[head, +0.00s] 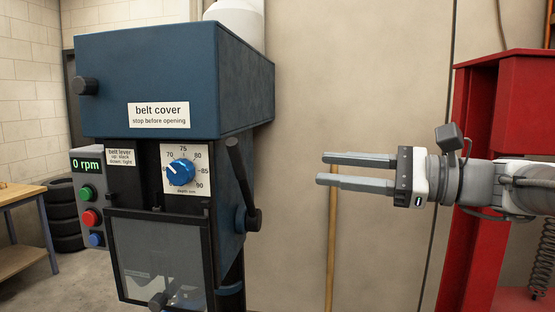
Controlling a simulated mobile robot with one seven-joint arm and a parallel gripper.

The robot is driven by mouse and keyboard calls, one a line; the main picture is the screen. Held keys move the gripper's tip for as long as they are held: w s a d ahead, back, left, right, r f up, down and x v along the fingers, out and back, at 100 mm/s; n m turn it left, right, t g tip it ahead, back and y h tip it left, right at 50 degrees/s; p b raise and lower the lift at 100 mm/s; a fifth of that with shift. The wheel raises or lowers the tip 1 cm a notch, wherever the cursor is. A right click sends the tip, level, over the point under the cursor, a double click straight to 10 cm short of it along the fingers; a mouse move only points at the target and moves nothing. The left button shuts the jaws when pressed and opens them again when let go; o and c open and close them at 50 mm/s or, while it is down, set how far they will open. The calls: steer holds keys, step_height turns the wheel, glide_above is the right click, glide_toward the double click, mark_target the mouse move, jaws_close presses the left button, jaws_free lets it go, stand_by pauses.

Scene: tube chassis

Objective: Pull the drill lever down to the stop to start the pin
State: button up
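The drill press has a blue belt cover (150,75) on top and stands at the left of the head view. On its right side a dark lever (239,180) slants up from a hub (253,219), with its free end at the top. I take this as the drill lever; it stands raised. My gripper (326,170) is to the right of the lever, at about its height in the picture. Its two grey fingers point left and are parted, with nothing between them. The gripper is apart from the lever. The pin is not visible.
A blue depth dial (181,172) and a clear guard (160,257) are on the drill's front. The display (86,166) reads 0 rpm. A red frame (480,180) stands behind my arm. A thin wooden pole (332,245) stands by the wall, below my gripper in the picture.

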mark_target(238, 171)
steer(key=p+x, duration=0.1)
steer(key=x, duration=1.6)
steer(key=shift+s+a+p, duration=0.15)
steer(key=shift+a+p, duration=0.05)
steer(key=shift+p, duration=0.15)
steer(key=shift+c, duration=0.3)
jaws_close()
